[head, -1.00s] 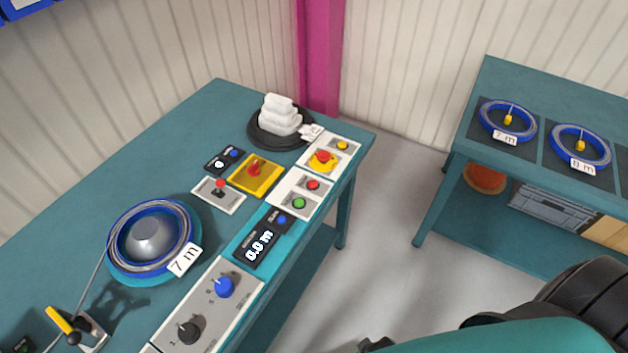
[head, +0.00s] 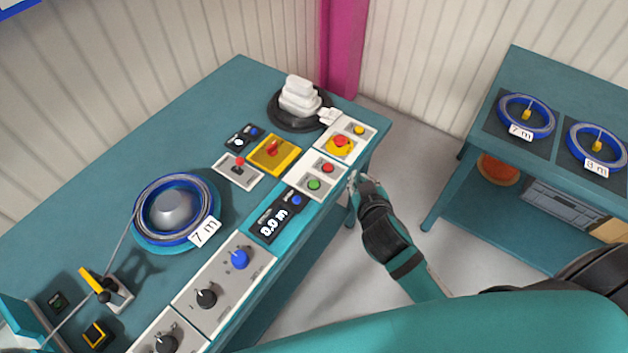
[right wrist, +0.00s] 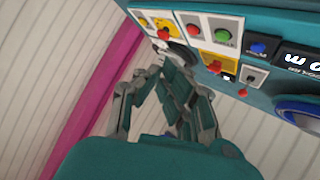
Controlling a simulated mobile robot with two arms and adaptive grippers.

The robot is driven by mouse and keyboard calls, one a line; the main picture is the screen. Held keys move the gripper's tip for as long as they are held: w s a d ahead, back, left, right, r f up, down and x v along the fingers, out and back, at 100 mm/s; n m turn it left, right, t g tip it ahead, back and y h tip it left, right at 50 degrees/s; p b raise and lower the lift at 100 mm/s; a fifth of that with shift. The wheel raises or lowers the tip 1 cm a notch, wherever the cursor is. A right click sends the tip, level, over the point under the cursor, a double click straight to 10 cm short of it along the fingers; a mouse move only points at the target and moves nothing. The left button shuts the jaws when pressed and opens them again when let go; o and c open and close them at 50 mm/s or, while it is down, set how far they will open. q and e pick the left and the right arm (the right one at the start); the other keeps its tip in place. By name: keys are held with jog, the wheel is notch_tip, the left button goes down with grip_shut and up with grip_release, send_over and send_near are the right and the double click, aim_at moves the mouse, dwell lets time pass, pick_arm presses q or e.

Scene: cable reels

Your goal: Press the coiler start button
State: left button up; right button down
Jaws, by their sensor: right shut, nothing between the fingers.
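The green button (head: 314,184) and a red button (head: 328,168) sit together on a white panel along the right edge of the teal bench. The green button also shows in the right wrist view (right wrist: 222,36). My right gripper (head: 352,181) is shut and empty, just off the bench's right edge, beside this panel and apart from the buttons. In the right wrist view its fingers (right wrist: 163,55) point toward the panels. A blue coil of cable (head: 177,210) tagged 7 m sits on the bench's reel.
A display (head: 276,217) reads 0.0 m. A yellow panel with a red emergency-type knob (head: 340,142), a yellow switch box (head: 274,153) and a knob panel (head: 222,283) stand close by. A second table (head: 560,82) with tagged coils is at right.

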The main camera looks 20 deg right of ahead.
jog(key=w+a+r+n+t+y, duration=0.2)
jog(key=w+a+r+n+t, duration=0.15)
jog(key=w+r+t, duration=0.55)
jog(key=w+a+r+n+g+y, duration=0.25)
jog(key=a+r+n+y, duration=0.25)
jog(key=a+n+y, duration=0.35)
jog(key=a+f+n+g+y, duration=0.4)
jog(key=g, duration=0.1)
jog(key=d+f+n+g+h, duration=0.2)
jog(key=d+f+g+h, duration=0.2)
jog(key=d+f+g, duration=0.3)
notch_tip(320, 180, down, 5)
jog(key=shift+w+d+f+h, duration=0.2)
jog(key=shift+w+d+h, duration=0.2)
jog(key=shift+d, duration=0.25)
jog(key=shift+w+f, duration=0.1)
